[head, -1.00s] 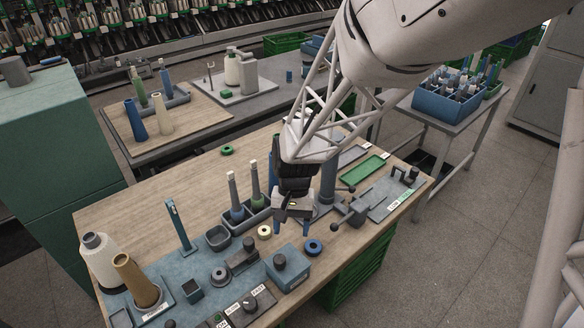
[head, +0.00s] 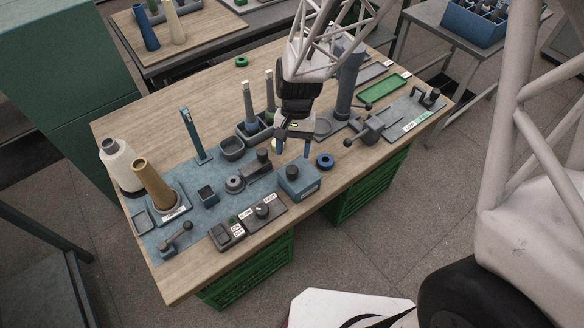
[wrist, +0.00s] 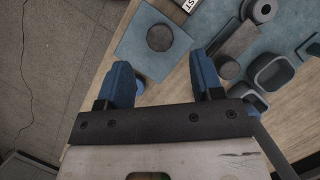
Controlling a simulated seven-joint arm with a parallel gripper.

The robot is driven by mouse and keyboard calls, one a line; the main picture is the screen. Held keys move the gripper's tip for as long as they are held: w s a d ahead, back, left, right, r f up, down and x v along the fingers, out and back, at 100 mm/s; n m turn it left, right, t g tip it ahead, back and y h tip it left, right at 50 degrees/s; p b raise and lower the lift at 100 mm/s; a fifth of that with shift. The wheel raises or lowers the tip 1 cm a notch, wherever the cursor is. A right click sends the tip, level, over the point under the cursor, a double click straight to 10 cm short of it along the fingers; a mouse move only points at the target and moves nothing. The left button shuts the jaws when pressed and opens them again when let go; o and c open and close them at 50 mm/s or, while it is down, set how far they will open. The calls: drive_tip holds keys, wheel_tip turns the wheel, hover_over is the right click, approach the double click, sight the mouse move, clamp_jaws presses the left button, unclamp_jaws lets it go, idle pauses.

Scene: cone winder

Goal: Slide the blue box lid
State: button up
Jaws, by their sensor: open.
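The blue box (head: 301,182) stands near the front edge of the table, with a dark round knob on its lid (head: 293,170). In the wrist view the blue box lid (wrist: 133,38) lies ahead of my fingers, with the dark knob (wrist: 160,38) near its middle. My gripper (head: 293,148) is open and empty above the table, just behind and above the box in the head view. Its two blue fingers (wrist: 164,82) are apart in the wrist view, and the knob is beyond their tips, not between them. Whether the lid is fully closed cannot be told.
A blue ring (head: 325,160) lies right of the box. A dark lever block (head: 257,165) and a switch panel (head: 264,212) stand to its left. A vise-like clamp (head: 368,132) is farther right. The bare wood (head: 150,112) at the back left is clear.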

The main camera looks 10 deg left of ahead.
sight(292, 169)
drive_tip(key=shift+x, duration=3.35)
